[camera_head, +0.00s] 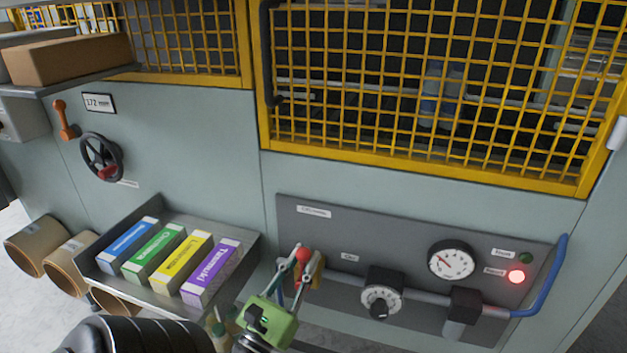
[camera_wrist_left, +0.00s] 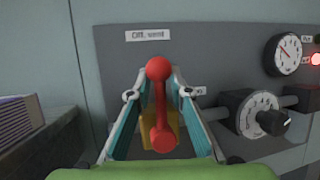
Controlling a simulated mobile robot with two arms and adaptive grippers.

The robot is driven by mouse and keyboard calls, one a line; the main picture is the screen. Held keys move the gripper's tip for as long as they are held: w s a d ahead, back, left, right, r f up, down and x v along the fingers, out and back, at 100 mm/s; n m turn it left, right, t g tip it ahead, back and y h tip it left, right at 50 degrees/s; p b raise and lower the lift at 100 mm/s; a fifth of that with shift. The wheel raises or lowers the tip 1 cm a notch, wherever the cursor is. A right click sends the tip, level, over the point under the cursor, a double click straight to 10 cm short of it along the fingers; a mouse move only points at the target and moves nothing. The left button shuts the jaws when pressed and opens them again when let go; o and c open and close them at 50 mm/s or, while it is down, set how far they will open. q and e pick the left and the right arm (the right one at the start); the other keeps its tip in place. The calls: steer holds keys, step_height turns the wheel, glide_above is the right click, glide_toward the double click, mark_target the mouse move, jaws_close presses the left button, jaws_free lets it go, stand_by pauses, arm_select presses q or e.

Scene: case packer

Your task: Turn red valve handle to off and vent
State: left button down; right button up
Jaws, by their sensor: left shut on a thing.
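The red valve handle (camera_head: 303,254) is at the left end of the pipe on the dark grey panel. In the left wrist view the red handle (camera_wrist_left: 160,105) has a ball at each end and runs nearly upright, towards the label "Off, vent" (camera_wrist_left: 152,35). My left gripper (camera_head: 303,268), with a green body, is shut on the handle, one finger on each side. A yellow valve body (camera_wrist_left: 172,130) shows behind the handle, partly hidden by it and the fingers. My right gripper is not in view.
On the panel (camera_head: 330,228), right of the valve, are a black regulator knob (camera_head: 380,302), a pressure gauge (camera_head: 451,261), a lit red lamp (camera_head: 516,277) and a blue hose (camera_head: 548,285). A tray (camera_head: 180,207) of several coloured boxes juts out left of the gripper. A yellow mesh guard (camera_head: 420,155) is above.

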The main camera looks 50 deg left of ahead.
arm_select(q)
steer(key=shift+a+r+n, duration=0.15)
steer(key=shift+r+n, duration=0.1)
steer(key=shift+n, duration=0.05)
steer(key=c, duration=1.8)
jaws_free()
steer(key=shift+c, duration=0.2)
steer(key=shift+s, duration=0.1)
steer(key=shift+f, duration=0.2)
steer(key=shift+s+f, duration=0.15)
steer(key=shift+s, duration=0.15)
steer(key=v, duration=1.1)
steer(key=shift+d, duration=0.2)
